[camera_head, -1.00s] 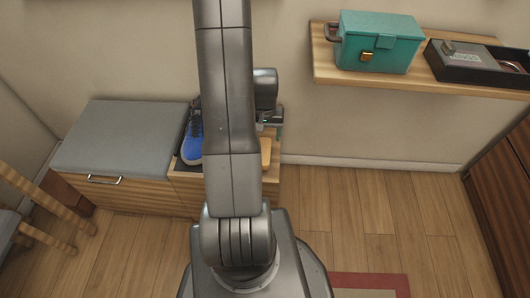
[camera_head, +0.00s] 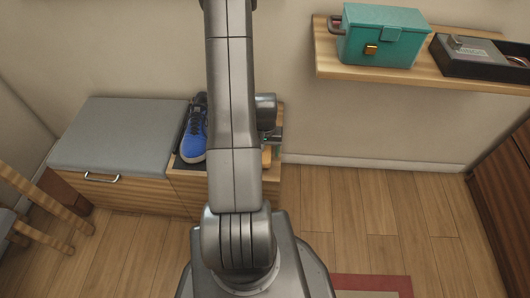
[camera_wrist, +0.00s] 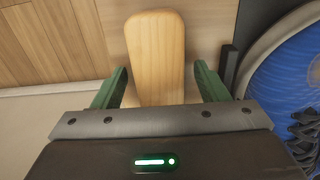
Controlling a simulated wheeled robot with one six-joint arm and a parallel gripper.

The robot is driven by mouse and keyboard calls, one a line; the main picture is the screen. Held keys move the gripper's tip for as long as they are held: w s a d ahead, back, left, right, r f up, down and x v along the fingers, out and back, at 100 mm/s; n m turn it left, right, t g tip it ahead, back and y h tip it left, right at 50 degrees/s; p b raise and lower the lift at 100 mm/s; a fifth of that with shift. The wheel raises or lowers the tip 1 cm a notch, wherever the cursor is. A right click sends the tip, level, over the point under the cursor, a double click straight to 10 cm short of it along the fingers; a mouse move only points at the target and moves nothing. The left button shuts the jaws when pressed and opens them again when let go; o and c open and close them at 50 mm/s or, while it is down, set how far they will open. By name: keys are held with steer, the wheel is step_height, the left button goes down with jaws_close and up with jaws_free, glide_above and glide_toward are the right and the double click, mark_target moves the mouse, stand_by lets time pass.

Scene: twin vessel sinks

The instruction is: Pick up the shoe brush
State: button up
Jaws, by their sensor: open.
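The shoe brush (camera_wrist: 156,50) shows in the wrist view as a pale wooden body with a rounded end, lying on the wooden bench top. My gripper (camera_wrist: 160,85) is open, with one green finger on each side of the brush and a visible gap to each. The gripper body hides the near part of the brush, and I cannot tell its bristles. In the head view my arm hides most of the brush; a small tan piece (camera_head: 266,155) shows just right of the arm. My gripper there (camera_head: 272,137) is mostly hidden behind the arm.
A blue shoe (camera_head: 194,135) stands on a dark tray left of the brush in the head view; it is close on the right in the wrist view (camera_wrist: 290,85). A grey cushioned bench (camera_head: 125,135) is at left. A wall shelf (camera_head: 400,75) holds a teal box (camera_head: 380,38) and a black tray (camera_head: 470,60).

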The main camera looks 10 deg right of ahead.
steer(key=c, duration=1.1)
steer(key=shift+o, duration=0.2)
step_height(320, 180, up, 10)
steer(key=shift+p, duration=1.15)
